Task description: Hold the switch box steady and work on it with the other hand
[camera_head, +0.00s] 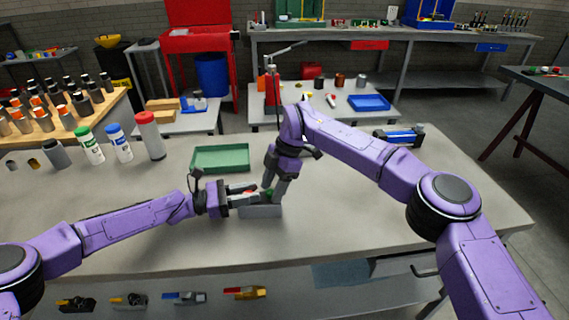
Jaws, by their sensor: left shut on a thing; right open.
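The switch box (262,211) is a small grey box on the bench top, with a red part and a green part (268,192) showing on its top. My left gripper (247,196) comes in from the left, low over the bench, and is shut on the box. My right gripper (274,190) points down from above at the green part, with its fingers open. The fingers of both grippers hide much of the box top, and I cannot tell whether the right fingers touch it.
A green tray (220,159) lies just behind the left gripper. White bottles with green, blue and red caps (120,143) stand at the back left. A blue and black tool (399,136) lies at the back right. The bench's right side is clear.

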